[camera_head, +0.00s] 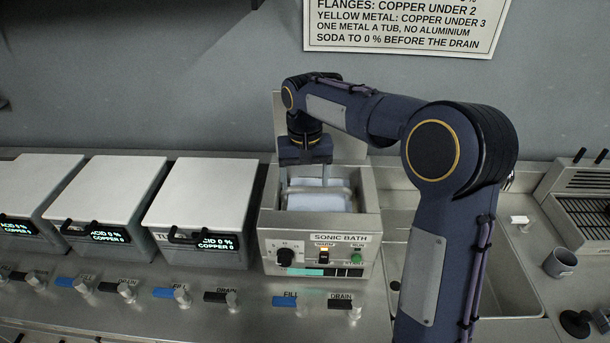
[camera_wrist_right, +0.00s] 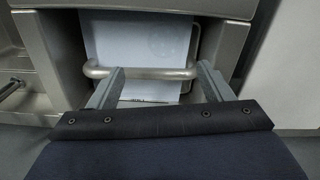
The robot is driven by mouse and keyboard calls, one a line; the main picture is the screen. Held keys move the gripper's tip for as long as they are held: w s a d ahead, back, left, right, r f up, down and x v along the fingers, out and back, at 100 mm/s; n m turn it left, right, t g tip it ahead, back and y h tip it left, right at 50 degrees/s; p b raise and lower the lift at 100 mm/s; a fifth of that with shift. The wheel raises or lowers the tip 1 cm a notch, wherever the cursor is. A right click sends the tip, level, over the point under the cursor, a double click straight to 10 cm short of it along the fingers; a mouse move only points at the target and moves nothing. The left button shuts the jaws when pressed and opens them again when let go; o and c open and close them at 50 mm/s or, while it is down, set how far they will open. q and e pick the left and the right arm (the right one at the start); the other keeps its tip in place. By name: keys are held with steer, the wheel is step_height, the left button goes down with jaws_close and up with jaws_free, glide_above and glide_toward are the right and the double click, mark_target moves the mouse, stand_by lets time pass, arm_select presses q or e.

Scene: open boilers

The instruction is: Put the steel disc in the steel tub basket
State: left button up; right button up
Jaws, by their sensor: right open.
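My right gripper (camera_head: 308,165) reaches down into the open sonic bath (camera_head: 370,205). The bar also shows in the head view (camera_head: 335,190). Behind and below it is a pale, flat surface (camera_wrist_right: 115,40) with a faint round mark, too dim to identify. I cannot make out the steel disc for certain. No tub basket shows clearly; the three tubs, including the nearest (camera_head: 197,190), are covered by pale lids. My left gripper is out of view.
The tubs stand left of the bath, with black handles and displays. Fill and drain levers (camera_head: 290,300) line the counter front. A sink (camera_head: 512,270) lies to the right, with a grey cup (camera_head: 560,263) beside it. A sign (camera_head: 400,22) hangs on the wall.

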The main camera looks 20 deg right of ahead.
steer(key=s+d+r+t+y, duration=0.2)
steer(key=s+r+y, duration=0.15)
steer(key=s, duration=1.05)
steer(key=s+a+f+n+t, duration=0.1)
steer(key=s+a+f, duration=0.1)
steer(key=s, duration=0.5)
steer(key=s+a+f+t, duration=0.2)
steer(key=s, duration=0.4)
steer(key=shift+s+a+f+n+t, duration=0.25)
steer(key=shift+s+f+n+t, duration=0.05)
steer(key=shift+s+f+n, duration=0.1)
